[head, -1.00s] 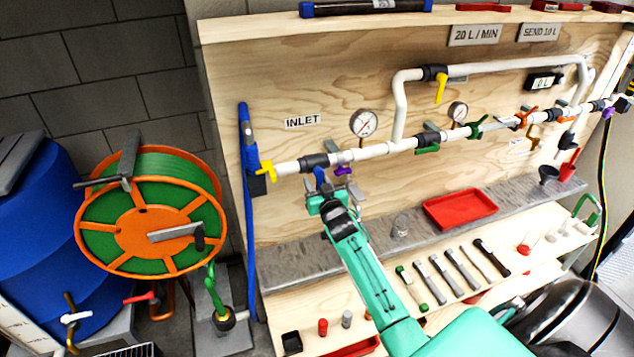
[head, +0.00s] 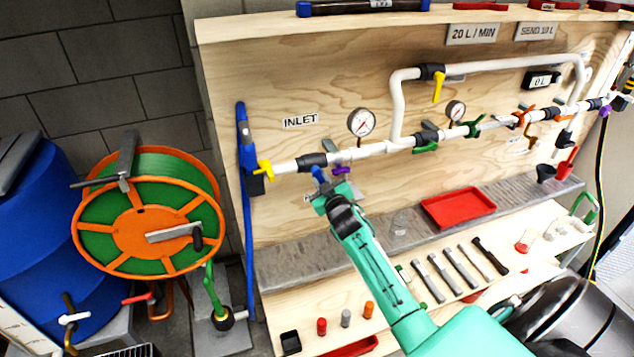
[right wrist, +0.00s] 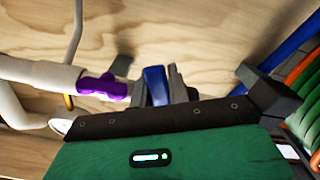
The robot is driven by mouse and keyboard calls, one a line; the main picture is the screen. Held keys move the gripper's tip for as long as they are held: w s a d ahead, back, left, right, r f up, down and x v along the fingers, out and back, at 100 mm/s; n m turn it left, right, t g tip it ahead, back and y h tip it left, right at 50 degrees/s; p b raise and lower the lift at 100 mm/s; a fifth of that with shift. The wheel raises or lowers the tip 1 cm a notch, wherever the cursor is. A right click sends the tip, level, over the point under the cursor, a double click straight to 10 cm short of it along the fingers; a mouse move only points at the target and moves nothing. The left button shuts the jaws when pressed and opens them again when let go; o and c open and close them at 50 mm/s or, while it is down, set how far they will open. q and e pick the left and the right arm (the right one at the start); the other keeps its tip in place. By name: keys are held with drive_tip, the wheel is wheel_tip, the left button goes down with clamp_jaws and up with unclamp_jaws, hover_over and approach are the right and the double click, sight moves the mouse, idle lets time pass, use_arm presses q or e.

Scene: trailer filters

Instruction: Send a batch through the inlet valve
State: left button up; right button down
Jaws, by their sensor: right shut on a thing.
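The inlet valve (head: 312,160) is a black body on the white pipe, below the INLET label (head: 300,121). Its blue lever (head: 318,174) points down from the pipe. My right gripper (head: 323,184) is shut on this lever, just below the pipe. In the right wrist view the blue lever (right wrist: 155,84) stands between the two grey fingers; the valve body is out of sight there. A display (head: 541,80) at upper right appears to read 0 L. Signs read 20 L / MIN (head: 473,34) and SEND 10 L (head: 537,31). My left gripper is not in view.
A purple handle (head: 341,170) is close right of my right gripper; it also shows in the right wrist view (right wrist: 102,87). A yellow-handled valve (head: 265,168) is at left. A pressure gauge (head: 361,122) is above the pipe. A red tray (head: 458,207) lies on the grey ledge.

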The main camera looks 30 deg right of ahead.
drive_tip(key=shift+d+r+n, duration=0.1)
drive_tip(key=shift+d+n, duration=0.05)
drive_tip(key=shift+n, duration=0.35)
drive_tip(key=c, duration=1.3)
unclamp_jaws()
drive_tip(key=shift+c, duration=0.2)
